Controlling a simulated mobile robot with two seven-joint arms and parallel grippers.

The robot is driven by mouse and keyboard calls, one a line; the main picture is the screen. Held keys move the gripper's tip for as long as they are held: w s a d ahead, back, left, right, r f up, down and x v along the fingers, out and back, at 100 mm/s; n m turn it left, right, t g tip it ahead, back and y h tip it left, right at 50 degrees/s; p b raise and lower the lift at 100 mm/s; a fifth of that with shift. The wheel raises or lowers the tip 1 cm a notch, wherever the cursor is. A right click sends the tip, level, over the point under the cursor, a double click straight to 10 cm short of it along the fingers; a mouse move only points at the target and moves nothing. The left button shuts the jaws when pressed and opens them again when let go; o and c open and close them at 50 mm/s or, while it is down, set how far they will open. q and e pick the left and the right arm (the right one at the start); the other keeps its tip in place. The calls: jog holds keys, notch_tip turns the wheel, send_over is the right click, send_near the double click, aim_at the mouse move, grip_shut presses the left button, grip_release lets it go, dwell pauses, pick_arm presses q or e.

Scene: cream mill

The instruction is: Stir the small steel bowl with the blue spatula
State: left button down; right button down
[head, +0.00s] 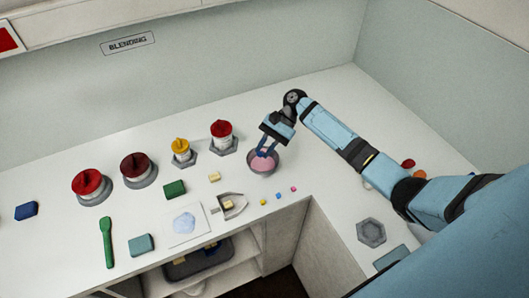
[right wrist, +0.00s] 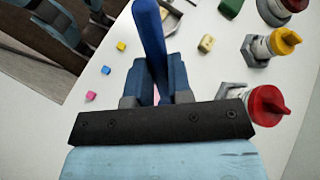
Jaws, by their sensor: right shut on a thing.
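The small steel bowl (head: 253,168) stands on the white counter with pink contents inside. My right gripper (head: 266,152) points down over the bowl, its fingers at the bowl's mouth. In the right wrist view, the right gripper (right wrist: 158,85) is shut on the blue spatula (right wrist: 151,35), whose handle sticks out past the fingers. The spatula's lower end is hidden, so I cannot tell how deep it sits in the pink contents. The bowl is mostly hidden behind the gripper in that view. My left gripper is not in view.
Red, dark red and yellow-lidded jars (head: 181,151) stand behind and left of the bowl. A green spatula (head: 106,240), a scoop (head: 232,207), blocks (head: 174,188) and small cubes (head: 278,196) lie nearby. The counter's front edge is close to the bowl.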

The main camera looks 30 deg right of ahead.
jog(key=shift+r, duration=1.6)
jog(key=shift+a+f, duration=0.1)
jog(key=shift+a, duration=0.05)
jog(key=w+a+m+t+h, duration=0.3)
jog(key=w+a+m+t, duration=0.1)
jog(key=a+m+t, duration=0.6)
pick_arm(q)
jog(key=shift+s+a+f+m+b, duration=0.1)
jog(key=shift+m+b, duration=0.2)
jog(key=shift+b, duration=0.1)
pick_arm(e)
jog(key=shift+m+t, duration=0.3)
jog(key=shift+m, duration=0.5)
jog(key=f, duration=0.2)
jog(key=d+f, duration=0.1)
jog(key=f, duration=0.1)
jog(key=shift+s+d, duration=0.1)
jog(key=shift+s, duration=0.05)
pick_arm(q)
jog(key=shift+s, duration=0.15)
